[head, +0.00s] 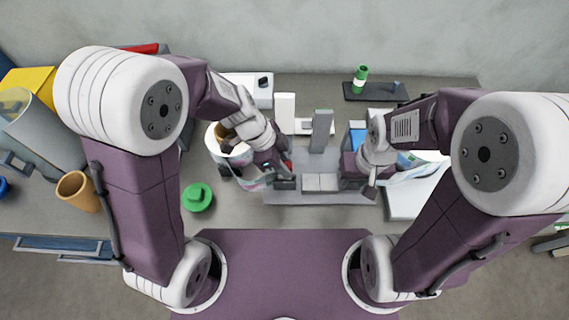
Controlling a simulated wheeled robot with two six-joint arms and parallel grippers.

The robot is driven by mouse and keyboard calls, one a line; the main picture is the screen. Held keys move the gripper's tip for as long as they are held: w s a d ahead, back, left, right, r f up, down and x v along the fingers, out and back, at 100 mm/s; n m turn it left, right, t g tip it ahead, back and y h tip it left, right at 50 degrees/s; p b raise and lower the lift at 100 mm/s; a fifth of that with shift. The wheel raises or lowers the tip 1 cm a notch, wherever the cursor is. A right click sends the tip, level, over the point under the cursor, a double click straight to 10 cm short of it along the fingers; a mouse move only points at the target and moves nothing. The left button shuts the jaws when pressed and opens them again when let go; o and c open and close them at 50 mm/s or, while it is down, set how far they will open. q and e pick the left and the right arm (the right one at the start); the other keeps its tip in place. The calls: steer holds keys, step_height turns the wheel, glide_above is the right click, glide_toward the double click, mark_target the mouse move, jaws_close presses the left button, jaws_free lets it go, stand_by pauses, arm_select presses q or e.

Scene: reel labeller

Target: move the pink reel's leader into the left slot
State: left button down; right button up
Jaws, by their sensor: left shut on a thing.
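My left gripper (282,177) is at the left side of the grey labeller plate (320,198). It is shut on a pale strip (256,182) with pink and teal tints, which looks like the pink reel's leader. The strip runs back to a white round reel (212,143) at the left, mostly hidden by my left wrist. My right gripper (362,184) is at the plate's right side; its fingertips are too small to read. Pale blocks (320,182) sit on the plate between the grippers. The left slot cannot be made out clearly.
A grey post (321,130) and a white post (285,112) stand behind the plate. A green round piece (197,197) and an orange cup (78,191) lie left. A green-white bottle (360,79) stands on a dark tray (378,94). A white box (404,203) is right.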

arm_select(q)
steer(key=c, duration=1.1)
jaws_free()
steer(key=v, duration=0.9)
